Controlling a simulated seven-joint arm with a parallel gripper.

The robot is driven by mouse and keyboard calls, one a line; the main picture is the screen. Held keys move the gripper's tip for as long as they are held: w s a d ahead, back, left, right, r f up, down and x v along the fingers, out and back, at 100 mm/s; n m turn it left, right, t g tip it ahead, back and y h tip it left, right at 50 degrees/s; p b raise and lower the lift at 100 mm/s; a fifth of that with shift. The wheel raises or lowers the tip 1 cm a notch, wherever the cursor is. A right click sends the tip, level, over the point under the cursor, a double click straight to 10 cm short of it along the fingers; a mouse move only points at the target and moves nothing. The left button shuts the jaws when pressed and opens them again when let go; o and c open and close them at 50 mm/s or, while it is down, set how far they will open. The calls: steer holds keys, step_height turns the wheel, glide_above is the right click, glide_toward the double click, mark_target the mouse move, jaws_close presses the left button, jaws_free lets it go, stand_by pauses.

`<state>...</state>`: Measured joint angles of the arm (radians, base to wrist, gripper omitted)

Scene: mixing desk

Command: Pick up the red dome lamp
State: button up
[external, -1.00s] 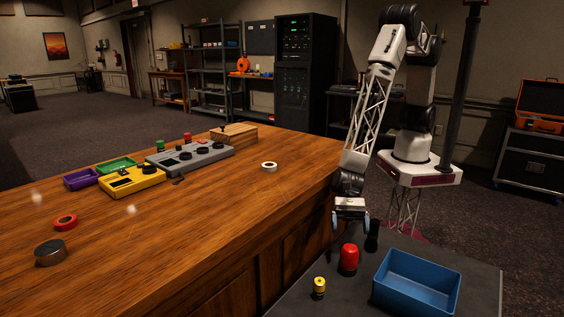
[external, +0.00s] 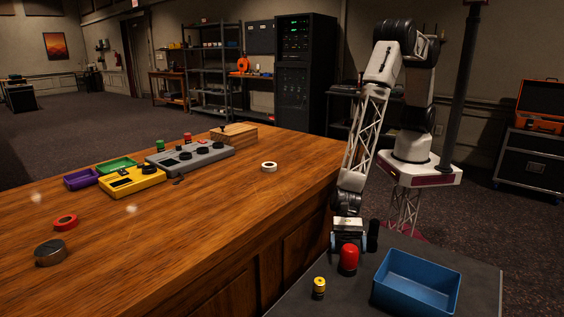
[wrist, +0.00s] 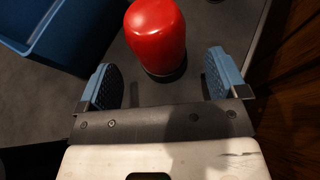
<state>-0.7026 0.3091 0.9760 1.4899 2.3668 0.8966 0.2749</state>
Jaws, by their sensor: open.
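The red dome lamp (external: 348,258) stands upright on the dark side table (external: 471,273), left of the blue bin. It also shows in the wrist view (wrist: 156,36), with a dark base under the red dome. My gripper (external: 348,241) is open just behind and above the lamp in the external view. In the wrist view the two blue fingers of my gripper (wrist: 162,79) are spread wide, with the lamp ahead of the gap between them. I see no contact with the lamp.
A blue bin (external: 378,290) stands right of the lamp. A yellow knob-like piece (external: 319,287) stands front left, and a black cylinder (external: 373,236) behind right. The wooden desk (external: 225,235) rises at the left with a yellow box (external: 133,184) and a grey panel (external: 190,160).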

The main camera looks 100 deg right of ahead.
mark_target(349, 259)
steer(key=shift+x, duration=2.25)
steer(key=c, duration=1.1)
